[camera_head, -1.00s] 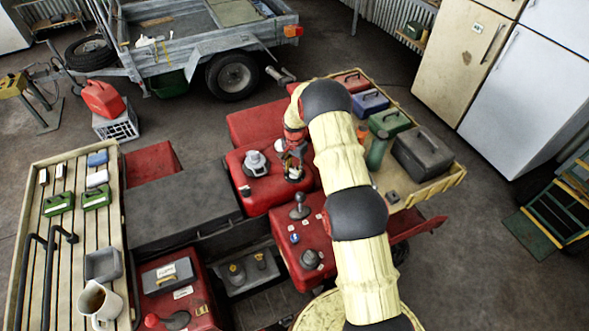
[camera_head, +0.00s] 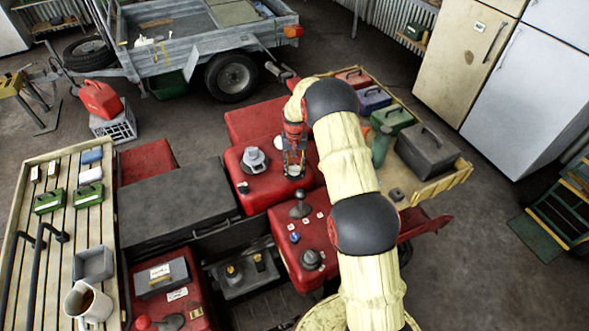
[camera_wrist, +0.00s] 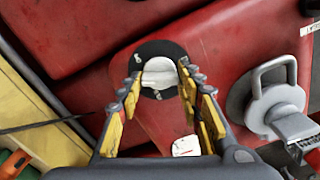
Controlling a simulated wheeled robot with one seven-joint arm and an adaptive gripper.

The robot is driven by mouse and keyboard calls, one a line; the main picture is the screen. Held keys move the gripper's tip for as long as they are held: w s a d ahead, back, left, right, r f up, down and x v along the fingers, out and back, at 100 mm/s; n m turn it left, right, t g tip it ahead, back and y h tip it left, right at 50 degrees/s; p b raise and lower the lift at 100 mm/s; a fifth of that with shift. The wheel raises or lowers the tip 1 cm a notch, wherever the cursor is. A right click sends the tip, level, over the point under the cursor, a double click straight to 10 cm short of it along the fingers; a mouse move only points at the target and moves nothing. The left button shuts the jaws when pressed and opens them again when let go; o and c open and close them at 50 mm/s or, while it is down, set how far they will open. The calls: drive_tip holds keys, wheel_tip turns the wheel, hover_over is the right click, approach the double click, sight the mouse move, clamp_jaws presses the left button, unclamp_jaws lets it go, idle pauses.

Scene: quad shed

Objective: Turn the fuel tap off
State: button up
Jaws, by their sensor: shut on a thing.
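The fuel tap (camera_wrist: 158,72) is a pale grey lever on a round black dial (camera_wrist: 152,50), set in a red panel of the quad. The dial bears small white marks that I cannot read. My gripper (camera_wrist: 158,82) has its yellow-padded fingers on either side of the lever and is shut on it. In the head view my gripper (camera_head: 294,166) points down at the red panel (camera_head: 262,192), and the tap is mostly hidden beneath it.
A grey cap with a loop handle (camera_wrist: 275,97) stands close on the right in the wrist view; it also shows in the head view (camera_head: 254,160). A black knob (camera_head: 300,205) stands nearer on the red body.

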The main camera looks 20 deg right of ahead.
sight(294, 167)
drive_tip(key=shift+n+b, duration=0.95)
drive_tip(key=shift+n, duration=1.25)
drive_tip(key=o, duration=1.2)
drive_tip(key=shift+c, duration=0.2)
wheel_tip(294, 167, up, 12)
drive_tip(key=shift+w, duration=0.1)
